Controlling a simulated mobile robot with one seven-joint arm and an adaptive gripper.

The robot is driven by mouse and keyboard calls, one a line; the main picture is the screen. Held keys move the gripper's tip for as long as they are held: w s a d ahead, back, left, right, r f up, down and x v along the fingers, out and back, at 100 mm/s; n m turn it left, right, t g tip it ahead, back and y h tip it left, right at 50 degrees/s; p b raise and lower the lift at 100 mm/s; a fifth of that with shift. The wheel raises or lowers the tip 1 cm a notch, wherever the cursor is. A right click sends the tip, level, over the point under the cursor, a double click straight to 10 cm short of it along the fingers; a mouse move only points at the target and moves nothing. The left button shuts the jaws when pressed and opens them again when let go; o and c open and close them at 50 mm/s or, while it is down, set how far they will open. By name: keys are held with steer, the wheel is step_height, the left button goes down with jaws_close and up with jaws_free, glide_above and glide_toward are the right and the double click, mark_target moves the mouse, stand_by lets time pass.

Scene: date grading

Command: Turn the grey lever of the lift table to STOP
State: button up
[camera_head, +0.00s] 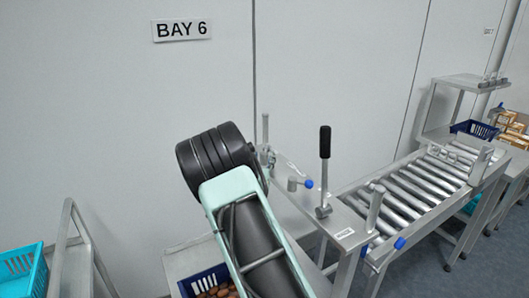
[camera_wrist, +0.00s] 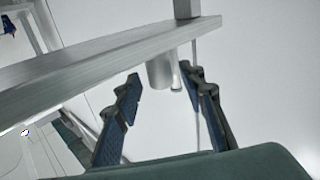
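In the wrist view my gripper (camera_wrist: 160,75) is open. Its two dark fingers stand apart on either side of a short grey cylinder (camera_wrist: 160,76) under a grey beam (camera_wrist: 100,72); contact cannot be told. Whether this cylinder is part of the grey lever I cannot tell. In the head view my arm hides the gripper. Beside the arm, a grey metal frame (camera_head: 344,232) carries an upright lever with a black grip (camera_head: 325,142) and a short grey fitting with a blue end (camera_head: 308,184). No STOP marking is legible.
A roller conveyor (camera_head: 420,190) runs to the back right. A blue crate of brown dates (camera_head: 187,287) is partly behind my arm. A wall with a BAY 6 sign (camera_head: 181,29) stands behind.

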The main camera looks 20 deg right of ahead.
steer(key=shift+x, duration=2.15)
jaws_close()
